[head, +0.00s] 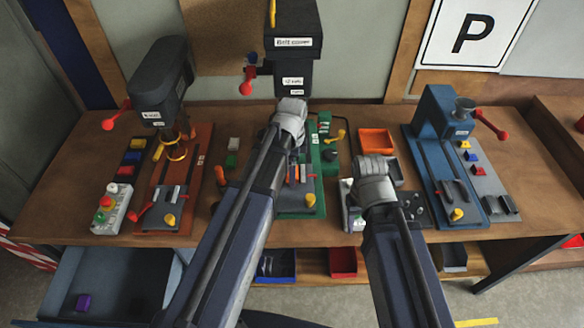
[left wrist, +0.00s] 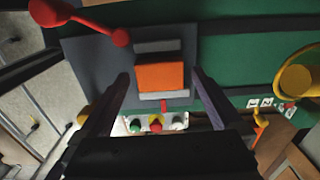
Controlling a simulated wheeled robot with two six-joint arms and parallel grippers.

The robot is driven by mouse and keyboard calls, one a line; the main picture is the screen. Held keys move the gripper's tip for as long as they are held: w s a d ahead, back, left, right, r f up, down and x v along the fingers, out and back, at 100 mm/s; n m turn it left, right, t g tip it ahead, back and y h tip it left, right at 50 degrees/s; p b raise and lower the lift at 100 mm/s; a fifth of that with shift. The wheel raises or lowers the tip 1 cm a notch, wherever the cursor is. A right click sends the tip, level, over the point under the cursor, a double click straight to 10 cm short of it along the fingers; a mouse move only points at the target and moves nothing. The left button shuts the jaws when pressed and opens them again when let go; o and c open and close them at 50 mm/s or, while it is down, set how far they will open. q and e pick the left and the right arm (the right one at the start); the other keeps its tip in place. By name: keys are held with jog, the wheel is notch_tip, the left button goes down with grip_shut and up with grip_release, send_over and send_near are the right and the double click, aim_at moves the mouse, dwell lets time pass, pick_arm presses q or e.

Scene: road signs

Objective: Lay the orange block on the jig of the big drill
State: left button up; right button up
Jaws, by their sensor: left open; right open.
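The big drill (head: 291,45) is the tall dark machine at the back middle, with a green base (head: 327,170). The open left gripper (left wrist: 160,73) has one finger on each side of the block, with gaps showing. In the head view my left gripper (head: 290,122) is over the drill's base, and my arm hides part of the jig. My right gripper (head: 373,180) is open, away from the block.
A smaller drill with a brown base (head: 190,150) stands left, and a blue machine (head: 435,125) right. An orange tray (head: 377,142) is behind my right gripper. A button box (head: 110,208) sits at the left. A red lever (left wrist: 120,37) is near my left gripper.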

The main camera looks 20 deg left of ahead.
pick_arm(q)
notch_tip(320, 180, up, 12)
jog(key=p, duration=1.2)
jog(key=s+d+n+y, duration=0.1)
jog(key=s+d+n, duration=0.9)
jog(key=s, duration=0.4)
jog(key=shift+s+d+n, duration=0.2)
jog(key=shift+d+n, duration=0.05)
jog(key=shift+n, duration=0.35)
jog(key=shift+b, duration=0.3)
